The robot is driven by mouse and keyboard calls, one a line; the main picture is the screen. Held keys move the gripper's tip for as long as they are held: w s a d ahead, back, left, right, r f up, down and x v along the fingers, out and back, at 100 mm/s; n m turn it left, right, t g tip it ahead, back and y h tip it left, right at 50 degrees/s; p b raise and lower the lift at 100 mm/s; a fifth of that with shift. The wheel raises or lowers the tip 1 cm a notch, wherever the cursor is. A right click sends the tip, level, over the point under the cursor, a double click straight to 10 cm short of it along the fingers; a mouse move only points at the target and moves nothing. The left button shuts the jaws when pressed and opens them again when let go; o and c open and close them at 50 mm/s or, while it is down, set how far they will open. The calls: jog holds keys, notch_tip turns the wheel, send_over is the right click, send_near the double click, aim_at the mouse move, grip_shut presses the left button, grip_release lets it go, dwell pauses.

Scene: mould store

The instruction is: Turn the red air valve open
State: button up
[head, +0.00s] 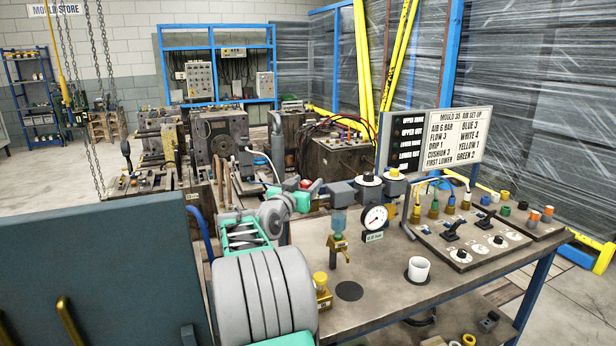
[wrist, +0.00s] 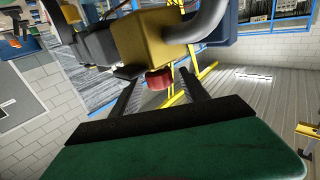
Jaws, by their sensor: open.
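The red air valve (wrist: 160,78) is a small red knob on a yellow block (wrist: 148,50). In the wrist view my gripper (wrist: 160,74) is open, with one dark finger on each side of the knob. The fingertips reach about as far as the knob. I see no clear contact, and the exact depth is hard to tell. In the head view a small red part (head: 306,183) shows at the left end of the air set, beside the green end of my arm. My fingers are mostly hidden there.
A pressure gauge (head: 374,217) and a blue-bowled filter (head: 339,222) hang along the air line to the right. A white cup (head: 418,269) stands on the bench (head: 385,300). The sign board (head: 435,138) and a lever panel (head: 470,235) stand further right.

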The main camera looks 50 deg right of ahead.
jog(key=x, duration=0.3)
jog(key=shift+w+d+p, duration=0.15)
jog(key=shift+d+p, duration=0.15)
jog(key=shift+d, duration=0.05)
grip_shut()
